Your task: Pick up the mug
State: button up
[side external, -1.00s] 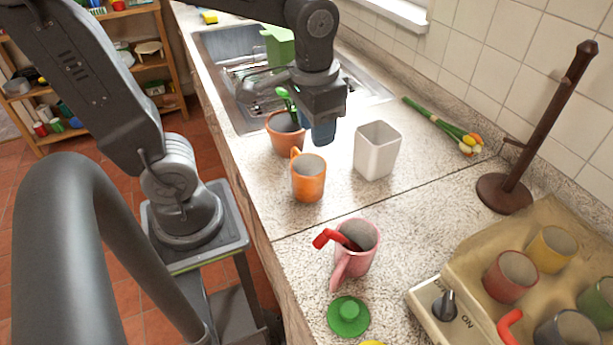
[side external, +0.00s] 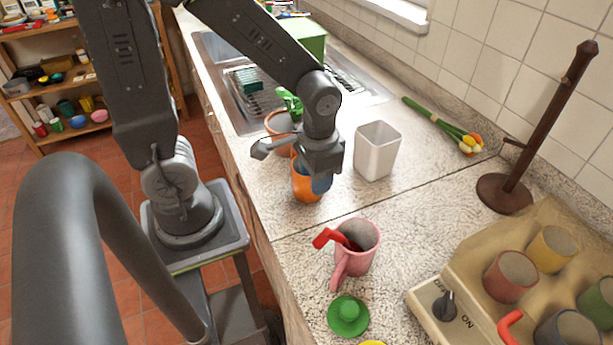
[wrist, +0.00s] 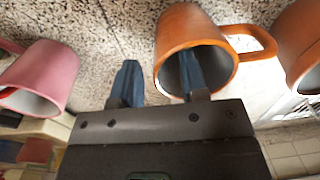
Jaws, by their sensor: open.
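An orange mug (side external: 303,190) stands on the speckled counter, partly hidden by my gripper (side external: 320,182). In the wrist view the orange mug (wrist: 185,35) shows its open mouth, with its handle to the right. My gripper (wrist: 160,80) is open, with blue fingers apart. One finger overlaps the mug's mouth and seems to reach into it; the other is outside, left of the wall. I cannot tell whether either finger touches. A pink mug (side external: 352,262) stands nearer the camera with a red object in it; it also shows in the wrist view (wrist: 42,75).
A white square container (side external: 376,150) stands right of my gripper. A terracotta pot (side external: 280,121) with a green plant is close behind the orange mug.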

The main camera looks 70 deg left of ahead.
jog(key=shift+f, duration=1.25)
grip_shut()
